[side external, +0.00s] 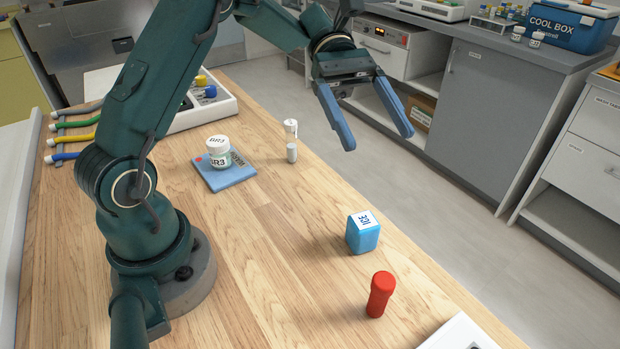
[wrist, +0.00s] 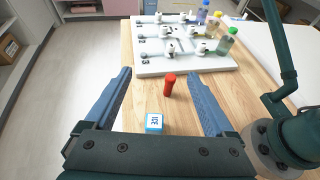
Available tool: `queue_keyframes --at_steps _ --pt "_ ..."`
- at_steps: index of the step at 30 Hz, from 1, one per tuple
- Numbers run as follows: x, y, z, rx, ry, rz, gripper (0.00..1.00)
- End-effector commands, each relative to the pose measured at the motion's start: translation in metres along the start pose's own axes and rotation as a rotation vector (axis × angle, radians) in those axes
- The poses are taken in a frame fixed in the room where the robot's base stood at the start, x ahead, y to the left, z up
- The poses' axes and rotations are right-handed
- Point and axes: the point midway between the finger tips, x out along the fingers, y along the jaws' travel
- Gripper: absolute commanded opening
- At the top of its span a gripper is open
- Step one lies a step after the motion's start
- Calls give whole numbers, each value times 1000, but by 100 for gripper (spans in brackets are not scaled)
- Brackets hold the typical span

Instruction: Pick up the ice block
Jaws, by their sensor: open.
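The ice block (side external: 362,236) is a small blue cube with a white top label reading ICE. It stands on the wooden table near the edge in the side view. In the wrist view the ice block (wrist: 155,123) shows low in the middle, in line with the space between the fingers. My gripper (side external: 367,121) has two blue fingers spread wide and is empty. It is above and apart from the block in the side view. Both fingers of my gripper (wrist: 158,88) also show in the wrist view.
A red cylinder (side external: 380,294) stands close to the block. A labelled jar (side external: 219,153) sits on a blue pad (side external: 238,176), with a small white-capped vial (side external: 291,140) nearby. A white board with bottles (wrist: 200,62) lies beyond the red cylinder. Bare wood surrounds the block.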

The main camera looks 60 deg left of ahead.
Motion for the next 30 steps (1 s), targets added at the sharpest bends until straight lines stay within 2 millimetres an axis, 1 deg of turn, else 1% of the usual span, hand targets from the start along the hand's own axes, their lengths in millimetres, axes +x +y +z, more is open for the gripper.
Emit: queue_keyframes --at_steps 1,3,12,15,18,21,25,30 --pt "8 -2 -16 -9 -4 -6 89" --pt "16 -2 -37 -9 -4 -6 89" --pt "48 -2 -114 -5 0 -6 89" --pt "58 -1 -137 -1 1 -5 89" --pt "64 -1 -153 2 3 -4 89" --pt "67 -1 -160 2 3 -4 89" --pt "77 -1 -162 5 4 -6 89" --pt "100 -2 -162 3 4 -8 89"
